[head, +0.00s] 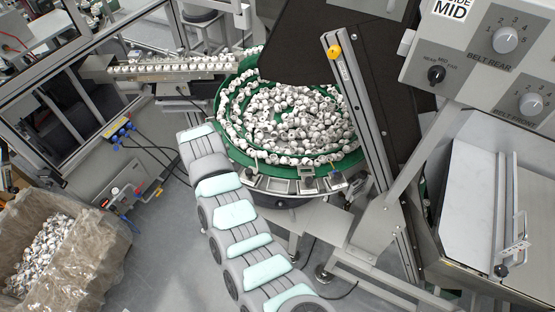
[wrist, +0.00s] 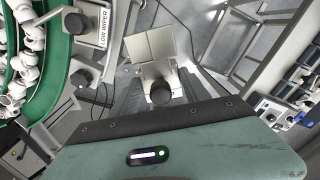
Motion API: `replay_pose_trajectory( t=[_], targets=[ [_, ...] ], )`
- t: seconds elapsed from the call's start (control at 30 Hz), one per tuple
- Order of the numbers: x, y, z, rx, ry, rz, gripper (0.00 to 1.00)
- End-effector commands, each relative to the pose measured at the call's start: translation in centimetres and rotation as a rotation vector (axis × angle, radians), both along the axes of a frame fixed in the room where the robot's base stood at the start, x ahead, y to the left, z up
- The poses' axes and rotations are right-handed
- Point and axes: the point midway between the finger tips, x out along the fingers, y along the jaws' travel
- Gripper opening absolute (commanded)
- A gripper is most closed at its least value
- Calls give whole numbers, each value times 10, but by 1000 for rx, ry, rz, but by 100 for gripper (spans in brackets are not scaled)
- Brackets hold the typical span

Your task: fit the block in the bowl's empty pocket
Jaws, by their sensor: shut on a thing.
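The green bowl (head: 226,143) is full of small white caps and also fills the left edge of the wrist view (wrist: 49,75). My arm reaches up to the bowl's left side in the head view, where my gripper itself does not show clearly. In the wrist view my gripper (wrist: 160,104) is shut on a block (wrist: 157,70) with pale plates and a black knob; the fingertips are mostly hidden. The block hangs apart from the bowl, to its right. Black-knobbed units, one labelled LOW WIPER (wrist: 103,27), sit along the rim. I cannot make out the empty pocket clearly.
A grey post (head: 358,120) with a yellow knob rises right of the bowl. A chute (head: 172,68) of caps joins its upper left. A control box (head: 490,55) is at upper right. A lined bin (head: 90,230) stands at lower left. Open floor lies between bin and bowl.

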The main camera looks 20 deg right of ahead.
Motion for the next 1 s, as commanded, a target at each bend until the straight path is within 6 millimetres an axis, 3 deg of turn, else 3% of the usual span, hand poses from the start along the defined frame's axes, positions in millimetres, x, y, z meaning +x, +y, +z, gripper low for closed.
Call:
replay_pose_trajectory(
  t=[0.2, 0.5, 0.67, 1.0],
  targets=[
    [24, -22, 23, -5, -3, 271, 6],
    [38, -64, 45, -2, -4, 643, 6],
    [35, -99, 56, 0, -4, 849, 6],
    [5, -179, 79, -2, 1, 1212, 6]
  ],
)
